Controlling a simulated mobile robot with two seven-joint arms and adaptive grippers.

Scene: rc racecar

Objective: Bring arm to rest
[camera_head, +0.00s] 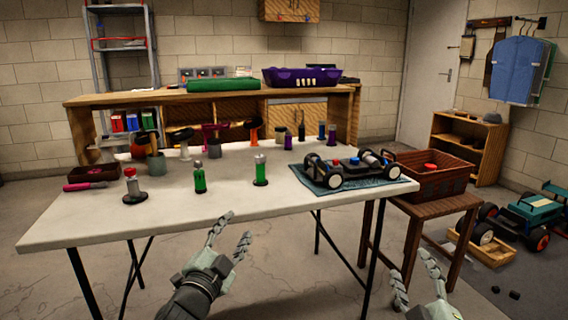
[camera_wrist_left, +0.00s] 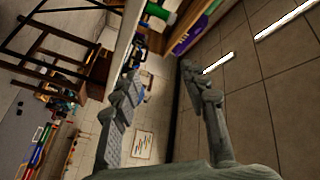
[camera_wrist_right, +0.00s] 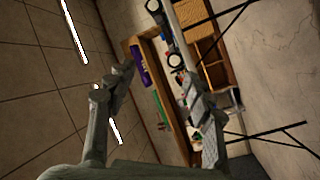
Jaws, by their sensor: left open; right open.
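My left gripper (camera_head: 231,236) is in front of the white table's near edge in the head view, open and empty. Its two spread fingers also show in the left wrist view (camera_wrist_left: 160,92), with nothing between them. My right gripper (camera_head: 416,277) is at the lower right of the head view, in front of the small wooden stool, open and empty. Its spread fingers show in the right wrist view (camera_wrist_right: 160,95). Neither gripper touches anything that I can see. The RC car chassis (camera_head: 350,170) lies on a blue mat (camera_head: 318,185) at the table's right end.
The white table (camera_head: 220,218) carries several bottles and tools. A brown basket (camera_head: 432,178) stands on a wooden stool (camera_head: 425,204) at its right. A teal car (camera_head: 530,213) and a wooden tray (camera_head: 481,248) are on the floor at right. The floor before the table is clear.

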